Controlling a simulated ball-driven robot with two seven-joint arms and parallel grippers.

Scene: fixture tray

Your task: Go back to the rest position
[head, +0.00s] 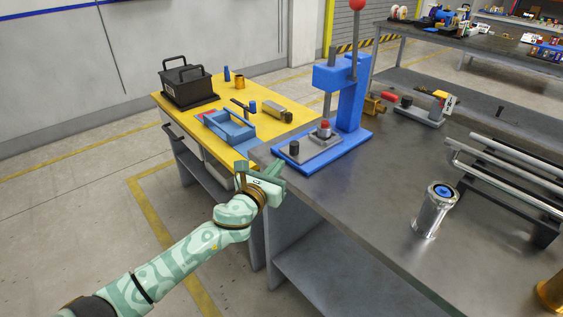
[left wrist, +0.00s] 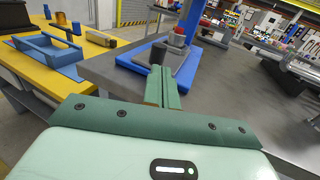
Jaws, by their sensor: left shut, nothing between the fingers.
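My left gripper (head: 264,178) is shut and empty in the head view, held near the corner where the yellow table meets the grey bench. In the left wrist view its two green fingers (left wrist: 162,88) are pressed together with nothing between them. Behind the fingertips stands the blue press (head: 347,98) on the grey bench, with a red-topped part on its base. The blue tray (head: 230,127) lies on the yellow table (head: 285,92), left of the gripper, and it also shows in the left wrist view (left wrist: 45,50). My right gripper is in neither view.
A black box (head: 187,86) with handles stands on the yellow table. The grey bench (head: 375,185) carries a silver cylinder (head: 432,212) and metal rails (head: 505,170). A brass part (head: 552,292) is at the lower right. Open floor lies left of the arm.

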